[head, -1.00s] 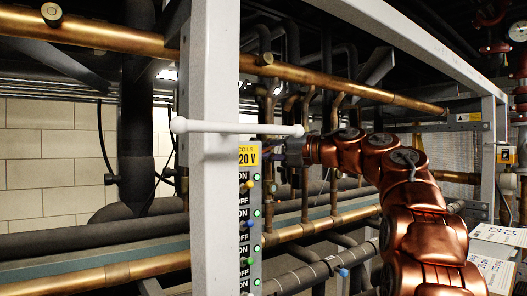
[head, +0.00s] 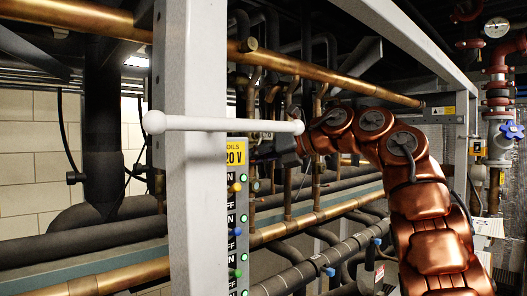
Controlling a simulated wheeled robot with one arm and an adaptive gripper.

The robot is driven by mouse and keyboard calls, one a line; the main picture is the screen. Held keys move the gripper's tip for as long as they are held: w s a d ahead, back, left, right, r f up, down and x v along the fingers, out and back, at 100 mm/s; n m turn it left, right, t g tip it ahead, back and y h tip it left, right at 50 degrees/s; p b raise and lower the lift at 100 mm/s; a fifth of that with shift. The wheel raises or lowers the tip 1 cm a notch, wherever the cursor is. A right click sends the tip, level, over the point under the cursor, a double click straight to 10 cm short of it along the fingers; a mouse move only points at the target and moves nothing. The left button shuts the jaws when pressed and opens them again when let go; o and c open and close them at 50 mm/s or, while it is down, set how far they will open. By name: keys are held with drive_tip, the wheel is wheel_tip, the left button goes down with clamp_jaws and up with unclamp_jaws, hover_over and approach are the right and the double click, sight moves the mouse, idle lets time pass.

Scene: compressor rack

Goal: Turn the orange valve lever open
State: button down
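I cannot make out an orange valve lever in the head view. My gripper (head: 264,152) is a dark shape at the end of my copper-coloured arm, among the pipes behind the rack's front. It sits just right of the yellow voltage label. Its fingers are small, dark and partly hidden, so I cannot tell whether they are open or shut, or whether they touch anything.
Copper pipes (head: 345,78) cross behind. A blue-handled valve (head: 511,130) is far right.

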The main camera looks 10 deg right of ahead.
drive_tip(key=shift+w+d+n+h, duration=0.1)
drive_tip(key=shift+d+n+h, duration=0.15)
drive_tip(key=shift+n+h, duration=0.05)
idle(0.5)
drive_tip(key=c, duration=1.1)
unclamp_jaws()
drive_tip(key=shift+d, duration=0.15)
drive_tip(key=shift+v, duration=3.65)
